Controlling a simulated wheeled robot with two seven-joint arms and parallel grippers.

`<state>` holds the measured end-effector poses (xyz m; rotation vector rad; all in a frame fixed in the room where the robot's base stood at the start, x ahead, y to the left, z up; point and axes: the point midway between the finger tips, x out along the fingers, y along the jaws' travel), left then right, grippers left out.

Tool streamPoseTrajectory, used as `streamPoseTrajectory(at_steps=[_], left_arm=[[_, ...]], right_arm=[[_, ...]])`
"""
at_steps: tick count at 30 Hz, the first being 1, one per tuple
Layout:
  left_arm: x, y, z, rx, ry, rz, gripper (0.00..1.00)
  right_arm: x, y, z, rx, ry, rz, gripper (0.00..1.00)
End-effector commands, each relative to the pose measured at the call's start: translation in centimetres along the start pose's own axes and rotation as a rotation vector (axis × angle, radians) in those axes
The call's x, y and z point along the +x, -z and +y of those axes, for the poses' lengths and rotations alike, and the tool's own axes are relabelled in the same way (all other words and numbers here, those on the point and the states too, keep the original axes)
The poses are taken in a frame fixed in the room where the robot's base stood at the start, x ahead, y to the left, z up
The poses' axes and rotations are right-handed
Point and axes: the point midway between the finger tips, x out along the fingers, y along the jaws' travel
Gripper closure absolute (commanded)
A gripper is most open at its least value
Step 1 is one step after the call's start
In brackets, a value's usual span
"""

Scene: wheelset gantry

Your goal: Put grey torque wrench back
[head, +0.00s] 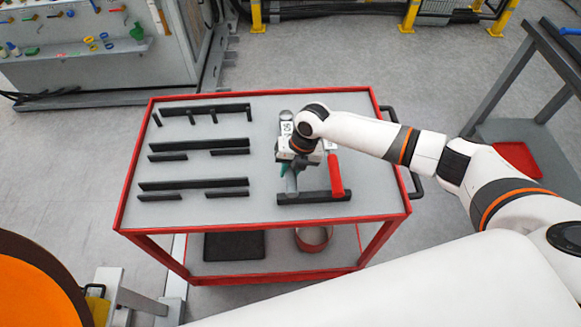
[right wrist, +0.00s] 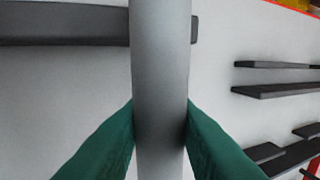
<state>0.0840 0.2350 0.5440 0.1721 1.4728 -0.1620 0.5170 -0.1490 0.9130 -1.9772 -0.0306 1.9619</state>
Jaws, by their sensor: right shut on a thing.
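My right gripper (head: 286,168) has green fingers and is over the right part of the trolley top. In the right wrist view its fingers (right wrist: 160,130) are shut on the grey torque wrench (right wrist: 160,65), one on each side of its smooth grey shaft. In the head view a short grey piece of the wrench (head: 291,185) shows below the gripper, close to the front right black holder (head: 315,197). The arm hides most of the rest. I cannot tell whether the wrench touches the holder. My left gripper is not in view.
A red-handled tool (head: 335,177) stands beside the gripper at the same holder. Black racks (head: 195,184) line the left of the red-edged trolley (head: 255,212), with bare grey surface between.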

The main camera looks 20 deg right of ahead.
Motion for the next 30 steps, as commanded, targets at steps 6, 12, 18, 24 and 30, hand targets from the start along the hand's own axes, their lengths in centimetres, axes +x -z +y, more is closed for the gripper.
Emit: streamPoseTrajectory(at_steps=[6, 12, 18, 24, 30], left_arm=[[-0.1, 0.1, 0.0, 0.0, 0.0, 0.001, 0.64], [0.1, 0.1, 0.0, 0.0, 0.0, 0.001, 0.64], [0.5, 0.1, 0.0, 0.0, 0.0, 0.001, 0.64], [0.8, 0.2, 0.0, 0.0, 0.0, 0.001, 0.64], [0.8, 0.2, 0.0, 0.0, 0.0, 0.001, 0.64]], right_arm=[[-0.2, 0.1, -0.1, -0.001, 0.002, 0.003, 1.0], [0.0, 0.1, -0.1, -0.001, 0.002, 0.003, 1.0], [0.4, 0.1, 0.1, -0.001, 0.002, 0.002, 1.0], [0.8, 0.1, 0.1, -0.001, 0.002, 0.002, 1.0], [0.9, 0.1, 0.2, -0.001, 0.002, 0.003, 0.62]])
